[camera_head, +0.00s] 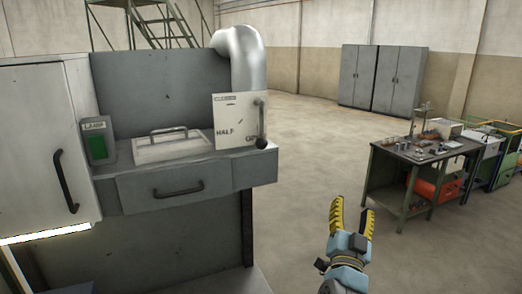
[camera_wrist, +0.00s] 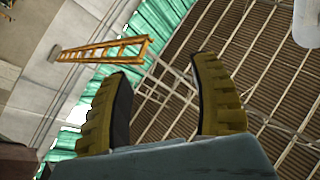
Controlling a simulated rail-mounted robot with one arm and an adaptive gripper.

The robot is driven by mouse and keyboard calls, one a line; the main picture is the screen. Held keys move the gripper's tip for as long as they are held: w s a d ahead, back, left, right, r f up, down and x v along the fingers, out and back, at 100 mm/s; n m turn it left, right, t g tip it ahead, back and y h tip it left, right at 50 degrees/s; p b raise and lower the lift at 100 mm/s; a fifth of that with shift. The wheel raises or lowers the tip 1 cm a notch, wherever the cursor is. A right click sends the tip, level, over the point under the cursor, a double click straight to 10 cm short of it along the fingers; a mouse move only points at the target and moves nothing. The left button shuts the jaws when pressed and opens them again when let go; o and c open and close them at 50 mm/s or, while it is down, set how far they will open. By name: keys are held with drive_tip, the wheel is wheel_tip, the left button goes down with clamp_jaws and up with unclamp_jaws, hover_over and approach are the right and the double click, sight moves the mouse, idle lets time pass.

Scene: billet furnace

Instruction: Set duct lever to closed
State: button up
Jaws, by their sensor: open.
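The duct lever (camera_head: 261,125) is a thin grey rod with a black knob at its lower end. It hangs down along the right edge of a white label plate (camera_head: 236,115) in front of the grey duct pipe (camera_head: 246,62). The plate reads HALF at mid-left, and a partly covered word starting with O sits beside the knob at lower right. My gripper (camera_head: 352,212) is open and empty, right of and below the lever, over open floor, apart from it. The wrist view shows its two yellow-and-black fingers (camera_wrist: 163,75) spread with nothing between; the lever is not in that view.
The cabinet counter holds a lidded panel with handle (camera_head: 172,146) and a green LAMP switch (camera_head: 97,147). A drawer (camera_head: 176,187) is below, a cabinet door (camera_head: 42,140) at left. A workbench (camera_head: 420,155) stands right. Floor between is clear.

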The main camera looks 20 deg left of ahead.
drive_tip(key=a+r+n+g+y+b, duration=0.25)
drive_tip(key=a+r+n+y, duration=0.25)
drive_tip(key=a+r+y, duration=0.25)
drive_tip(key=n+g+y+b, duration=0.1)
drive_tip(key=n+g+y, duration=0.2)
drive_tip(key=n+g, duration=0.25)
approach(263, 144)
drive_tip(key=shift+m, duration=0.25)
drive_tip(key=shift+p+x, duration=1.7)
drive_tip(key=shift+x, duration=3.5)
drive_tip(key=shift+w+a+f+h, duration=0.1)
drive_tip(key=shift+w+a+h, duration=0.15)
drive_tip(key=shift+w+a, duration=0.25)
drive_tip(key=shift+w+d, duration=0.1)
drive_tip(key=shift+c, duration=0.3)
clamp_jaws()
